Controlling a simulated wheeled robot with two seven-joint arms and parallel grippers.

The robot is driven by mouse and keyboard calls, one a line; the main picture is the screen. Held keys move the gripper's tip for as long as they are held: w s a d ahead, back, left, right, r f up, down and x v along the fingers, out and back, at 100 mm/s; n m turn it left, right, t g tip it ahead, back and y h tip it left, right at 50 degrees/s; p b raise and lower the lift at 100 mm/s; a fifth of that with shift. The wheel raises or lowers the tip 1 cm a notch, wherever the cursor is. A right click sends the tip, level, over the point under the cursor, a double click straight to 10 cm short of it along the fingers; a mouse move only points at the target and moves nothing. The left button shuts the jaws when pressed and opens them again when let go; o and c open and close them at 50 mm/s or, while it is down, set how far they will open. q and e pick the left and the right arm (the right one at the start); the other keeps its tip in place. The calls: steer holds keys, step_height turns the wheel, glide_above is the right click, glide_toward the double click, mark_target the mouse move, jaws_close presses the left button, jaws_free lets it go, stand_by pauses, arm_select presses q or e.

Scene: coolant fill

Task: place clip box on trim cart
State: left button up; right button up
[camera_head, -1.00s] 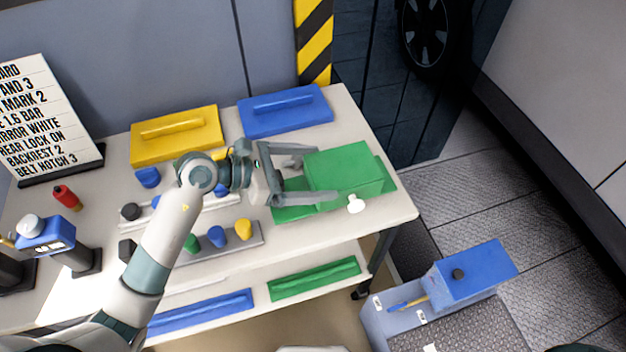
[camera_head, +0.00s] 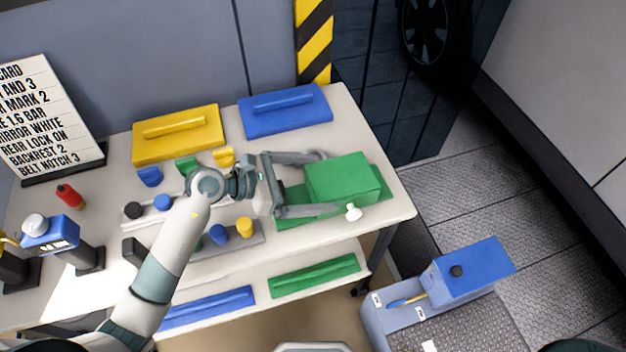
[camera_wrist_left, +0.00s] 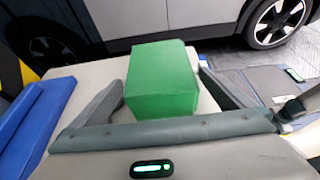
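The clip box appears to be the green box (camera_head: 342,179), resting on a flat green piece (camera_head: 376,172) at the right end of the white trim cart (camera_head: 398,207). My left gripper (camera_head: 318,183) is open, its two fingers reaching to either side of the box's near end. In the left wrist view the green box (camera_wrist_left: 162,80) stands between the two spread fingers (camera_wrist_left: 165,92), with a visible gap on the right side and a narrower one on the left.
A yellow panel (camera_head: 178,134) and a blue panel (camera_head: 285,110) lie along the cart's back. Several coloured knobs stand in a grey strip (camera_head: 258,238). A small white knob (camera_head: 352,212) is beside the box. A blue box (camera_head: 470,268) sits on a unit at lower right.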

arm_select(q)
steer(key=shift+r, duration=0.1)
steer(key=b+v, duration=0.3)
steer(key=v, duration=0.9)
steer(key=shift+b, duration=0.4)
steer(key=shift+r, duration=0.15)
